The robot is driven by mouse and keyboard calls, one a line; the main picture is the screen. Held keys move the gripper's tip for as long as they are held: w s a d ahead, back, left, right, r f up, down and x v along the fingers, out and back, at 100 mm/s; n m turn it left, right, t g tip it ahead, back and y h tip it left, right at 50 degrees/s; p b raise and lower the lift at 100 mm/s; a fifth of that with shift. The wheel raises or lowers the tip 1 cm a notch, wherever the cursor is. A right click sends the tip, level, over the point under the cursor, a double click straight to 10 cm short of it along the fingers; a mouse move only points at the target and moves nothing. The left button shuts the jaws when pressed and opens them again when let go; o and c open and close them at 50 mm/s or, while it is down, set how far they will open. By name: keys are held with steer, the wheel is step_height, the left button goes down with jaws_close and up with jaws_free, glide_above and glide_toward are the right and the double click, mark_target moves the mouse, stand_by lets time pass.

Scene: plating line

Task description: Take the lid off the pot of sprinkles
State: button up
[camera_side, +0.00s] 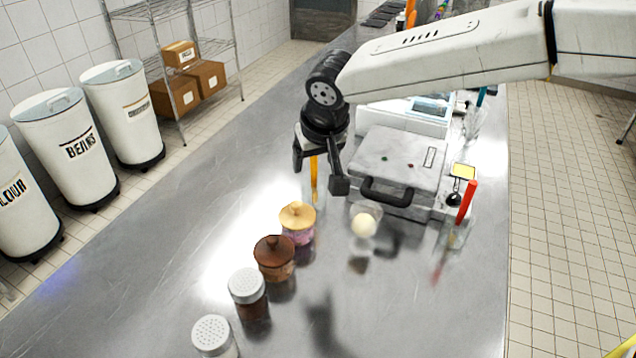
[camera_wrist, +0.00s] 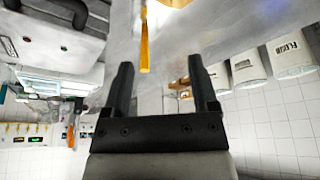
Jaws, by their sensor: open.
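A small pot with pink contents (camera_side: 298,237), likely the sprinkles, stands on the steel counter in the side view. Its pale wooden lid (camera_side: 297,214), with a round knob, sits on top. A second pot (camera_side: 275,272) beside it holds brownish contents under a dark wooden lid (camera_side: 274,248). My gripper (camera_side: 319,174) is open and empty, above and behind the pale-lidded pot and apart from it. In the wrist view my gripper (camera_wrist: 160,62) shows two spread black fingers. Neither pot can be made out there.
An upright orange stick (camera_side: 314,178) stands close by the fingers. A press with a black handle (camera_side: 388,190) is to the right, with a pale ball in a clear cup (camera_side: 364,222) before it. Two shakers (camera_side: 247,287) (camera_side: 212,337) stand nearer. The counter's left part is clear.

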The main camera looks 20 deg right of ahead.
steer(key=a, duration=0.3)
glide_toward(297, 203)
step_height(297, 203, down, 2)
steer(key=shift+w+f, duration=0.45)
steer(key=shift+f, duration=0.1)
steer(key=shift+x, duration=1.1)
steer(key=shift+x, duration=2.55)
steer(key=shift+w, duration=0.15)
jaws_close()
